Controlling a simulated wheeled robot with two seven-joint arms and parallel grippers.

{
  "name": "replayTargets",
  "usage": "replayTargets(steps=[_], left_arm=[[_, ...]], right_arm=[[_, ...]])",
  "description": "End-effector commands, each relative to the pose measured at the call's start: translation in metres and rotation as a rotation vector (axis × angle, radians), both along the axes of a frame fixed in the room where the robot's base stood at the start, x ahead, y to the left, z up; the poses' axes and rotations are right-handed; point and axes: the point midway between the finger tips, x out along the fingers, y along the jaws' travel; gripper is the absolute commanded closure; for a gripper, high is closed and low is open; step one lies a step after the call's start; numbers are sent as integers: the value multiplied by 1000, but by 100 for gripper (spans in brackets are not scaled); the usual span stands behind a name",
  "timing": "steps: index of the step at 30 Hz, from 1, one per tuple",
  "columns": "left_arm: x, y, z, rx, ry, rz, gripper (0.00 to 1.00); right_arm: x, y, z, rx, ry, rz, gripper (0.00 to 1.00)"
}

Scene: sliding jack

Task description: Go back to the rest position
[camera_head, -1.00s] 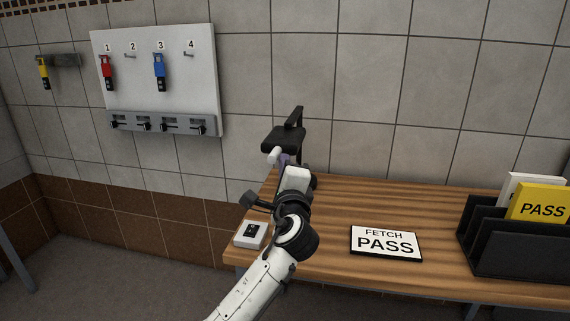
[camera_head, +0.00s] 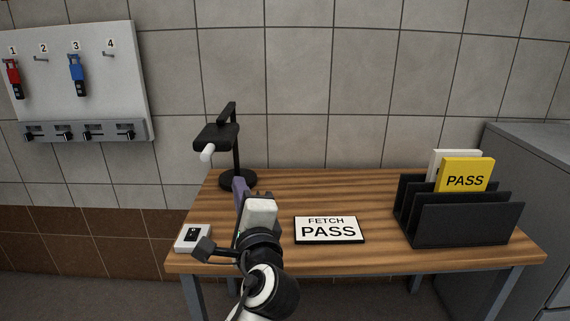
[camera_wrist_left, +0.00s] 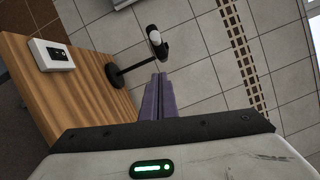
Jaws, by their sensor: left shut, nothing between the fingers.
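My left gripper (camera_head: 240,190) is in front of the wooden table in the head view, with its purple fingers pointing toward the black lamp. In the left wrist view the fingers (camera_wrist_left: 158,95) are pressed together, with nothing between them. The black desk lamp (camera_head: 217,138) stands at the back left of the table, beyond the fingertips and seemingly apart from them. It also shows in the left wrist view (camera_wrist_left: 130,71). My right gripper is in neither view.
The wooden table (camera_head: 380,190) holds a FETCH PASS sign (camera_head: 329,230), a black rack (camera_head: 468,222) with a yellow PASS card (camera_head: 466,175), and a small white switch box (camera_head: 193,238). A wall board (camera_head: 120,80) with red and blue tags hangs left. A grey cabinet (camera_head: 535,190) stands right.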

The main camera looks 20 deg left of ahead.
Motion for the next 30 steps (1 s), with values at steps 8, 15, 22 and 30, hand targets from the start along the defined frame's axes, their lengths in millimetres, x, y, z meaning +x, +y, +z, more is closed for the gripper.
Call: replayTargets(steps=[8,15,22,30], left_arm=[[-1,-10,-64,-133,59,-94,100],[-51,-47,-231,-642,202,-261,100],[-161,-83,-356,-1275,290,-204,100],[-264,-101,-410,-1794,262,28,100]], right_arm=[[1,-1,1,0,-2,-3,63],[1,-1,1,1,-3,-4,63],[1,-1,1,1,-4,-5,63],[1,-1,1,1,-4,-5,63]])
